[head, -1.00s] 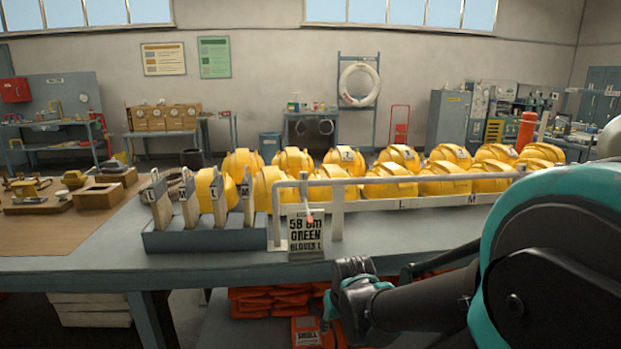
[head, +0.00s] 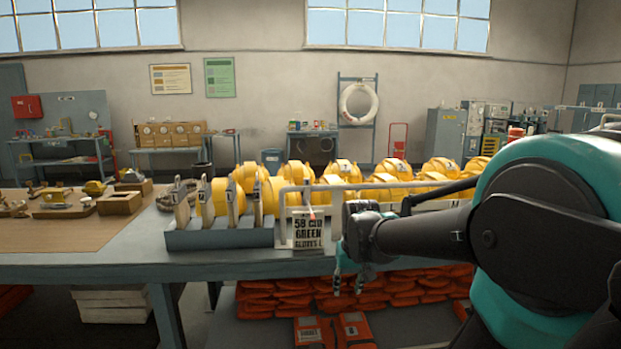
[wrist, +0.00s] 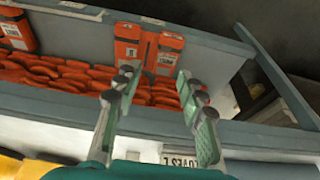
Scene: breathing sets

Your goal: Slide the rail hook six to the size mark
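A pale metal rail (head: 298,188) stands at the table's front edge and runs off to the right, partly behind my arm. A white sign reading 58 cm, green, gloves L (head: 308,230) hangs at its left end, with a small reddish tip above it. The sign's lower edge also shows in the wrist view (wrist: 182,161). I cannot tell which part is hook six, and the size mark is not readable now. My gripper (head: 349,284) points down in front of the table edge, right of and below the sign. In the wrist view my gripper (wrist: 160,90) is open and empty.
Yellow helmets (head: 343,172) stand in rows behind the rail. A grey rack (head: 217,238) with upright lettered boards stands left of the sign. Orange packs (head: 270,298) fill the shelf below the tabletop. The wooden work area (head: 60,232) at left holds small parts.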

